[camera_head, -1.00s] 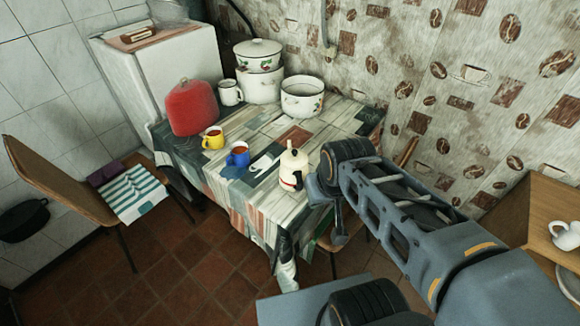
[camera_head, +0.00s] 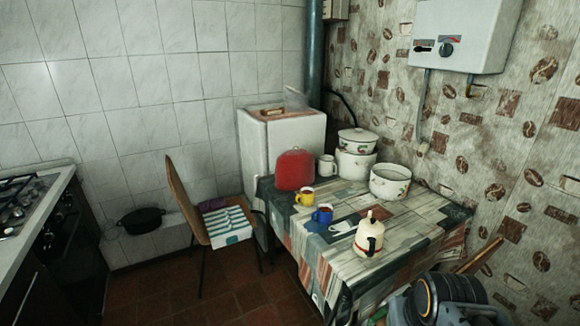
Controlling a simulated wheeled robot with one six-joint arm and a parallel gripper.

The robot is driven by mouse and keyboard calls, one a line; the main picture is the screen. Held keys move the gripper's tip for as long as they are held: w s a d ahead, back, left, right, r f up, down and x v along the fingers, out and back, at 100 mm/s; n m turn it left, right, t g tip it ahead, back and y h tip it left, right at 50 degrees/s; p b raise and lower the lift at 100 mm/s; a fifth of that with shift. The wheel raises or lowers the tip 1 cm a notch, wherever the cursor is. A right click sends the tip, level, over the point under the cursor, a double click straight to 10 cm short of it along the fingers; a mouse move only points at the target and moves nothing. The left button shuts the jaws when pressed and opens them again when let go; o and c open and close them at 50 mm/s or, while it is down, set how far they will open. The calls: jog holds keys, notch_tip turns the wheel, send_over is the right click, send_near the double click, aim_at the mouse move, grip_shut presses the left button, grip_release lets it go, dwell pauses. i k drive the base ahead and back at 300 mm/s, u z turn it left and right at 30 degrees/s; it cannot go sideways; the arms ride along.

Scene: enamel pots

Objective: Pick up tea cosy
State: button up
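The red tea cosy (camera_head: 295,170) is a rounded, dome-like cover with a small loop on top. It stands upright at the far left end of the table (camera_head: 402,228), near the white fridge. A yellow mug (camera_head: 305,197) and a blue mug (camera_head: 322,214) stand in front of it. Part of my arm shows at the bottom right, well apart from the tea cosy. My gripper's fingers cannot be made out there.
A cream kettle (camera_head: 368,237) stands at the table's near side. A white pot (camera_head: 390,182), stacked lidded pots (camera_head: 356,155) and a white mug (camera_head: 327,167) line the wall side. A chair (camera_head: 188,200) with a striped cloth stands left of the table. A stove (camera_head: 20,205) is far left.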

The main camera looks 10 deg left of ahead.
aim_at(295, 169)
jog(key=u, duration=0.7)
jog(key=i, duration=0.65)
jog(key=u, duration=1)
jog(key=i, duration=1.7)
jog(key=z, duration=1.55)
jog(key=i, duration=1.05)
jog(key=z, duration=0.3)
